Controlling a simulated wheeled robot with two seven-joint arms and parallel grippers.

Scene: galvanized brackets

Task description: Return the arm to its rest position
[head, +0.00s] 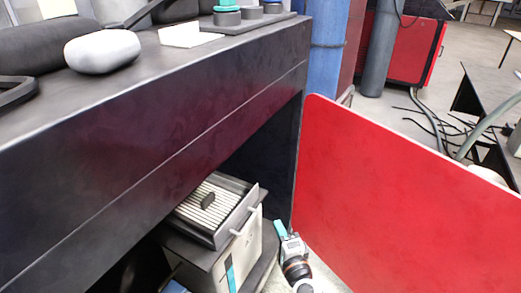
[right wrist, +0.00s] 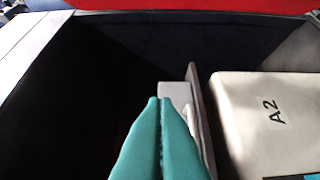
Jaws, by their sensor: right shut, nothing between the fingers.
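My right gripper (head: 280,229) shows low in the head view, in front of the open cabinet and left of the red door. Its teal fingers are pressed together with nothing between them. In the right wrist view the same shut fingers (right wrist: 160,102) point into a dark space, left of a pale box (right wrist: 265,110) marked A2. My right wrist and forearm run down to the bottom edge of the head view. My left gripper is not in view.
A large red door panel (head: 410,190) stands open to the right. The dark bench (head: 150,120) overhangs the opening. A grey tray with ribbed contents (head: 214,207) sits on a pale box (head: 247,255) close left of my gripper. A rounded grey object (head: 102,51) lies on top.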

